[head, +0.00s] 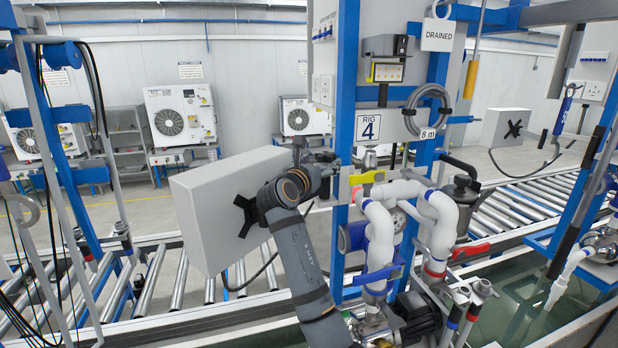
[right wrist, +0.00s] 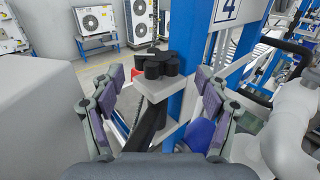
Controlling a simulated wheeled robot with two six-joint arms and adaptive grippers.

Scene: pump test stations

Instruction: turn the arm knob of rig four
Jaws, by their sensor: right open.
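The black lobed arm knob (right wrist: 160,64) sits on top of a grey bracket (right wrist: 172,128) at the blue post of rig four in the right wrist view. A dark arm runs down and toward me from under it. My right gripper (right wrist: 160,92) is open, with one finger to the left of the knob and one to the right; both look clear of it. In the head view my right gripper (head: 318,172) is beside the rig's post, left of the "RIG 4" sign (head: 368,127). The knob is hard to make out there. My left gripper is not in view.
A large grey box (head: 212,190) with a black cross mount stands close left of my right wrist. White pipes (head: 380,235) and a yellow-handled valve (head: 366,178) are close on the right. A roller conveyor (head: 180,280) runs behind. A water tank (head: 530,300) lies front right.

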